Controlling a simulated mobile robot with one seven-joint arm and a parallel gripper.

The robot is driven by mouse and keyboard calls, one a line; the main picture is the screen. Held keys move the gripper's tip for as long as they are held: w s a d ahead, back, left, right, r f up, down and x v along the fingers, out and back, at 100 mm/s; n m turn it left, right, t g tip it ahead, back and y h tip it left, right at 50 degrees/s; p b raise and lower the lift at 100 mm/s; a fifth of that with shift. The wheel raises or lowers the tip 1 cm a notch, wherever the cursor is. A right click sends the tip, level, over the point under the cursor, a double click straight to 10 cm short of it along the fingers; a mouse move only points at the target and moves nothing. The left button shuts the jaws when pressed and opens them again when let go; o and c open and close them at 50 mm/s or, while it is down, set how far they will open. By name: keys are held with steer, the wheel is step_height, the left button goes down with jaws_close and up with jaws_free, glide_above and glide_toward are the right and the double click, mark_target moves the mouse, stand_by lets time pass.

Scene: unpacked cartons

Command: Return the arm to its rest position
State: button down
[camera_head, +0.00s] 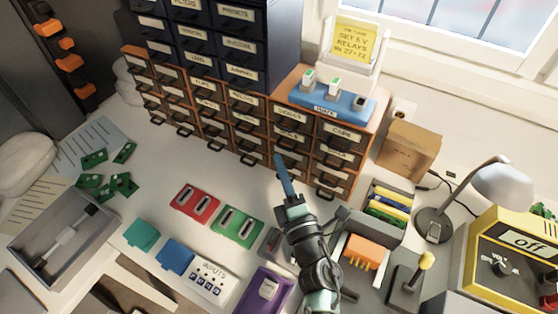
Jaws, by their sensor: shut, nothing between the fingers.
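My gripper (284,178) shows in the head view at the end of my arm, which reaches up from the bottom edge. Its blue fingers are together and hold nothing. It is in front of the small-drawer cabinet (243,123), over the white table (160,175). I cannot tell whether the fingertips touch a drawer front.
Red (197,202) and green (238,226) slotted blocks lie left of my arm. A purple block (263,291) and an orange connector (365,251) are close beside it. A lamp (498,185), a carton (409,149) and a yellow device (513,262) stand right.

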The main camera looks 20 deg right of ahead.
steer(key=s+f+b, duration=0.1)
steer(key=s, duration=0.5)
steer(key=shift+s+a+f, duration=0.2)
steer(key=shift+s+f, duration=0.1)
steer(key=shift+f, duration=0.05)
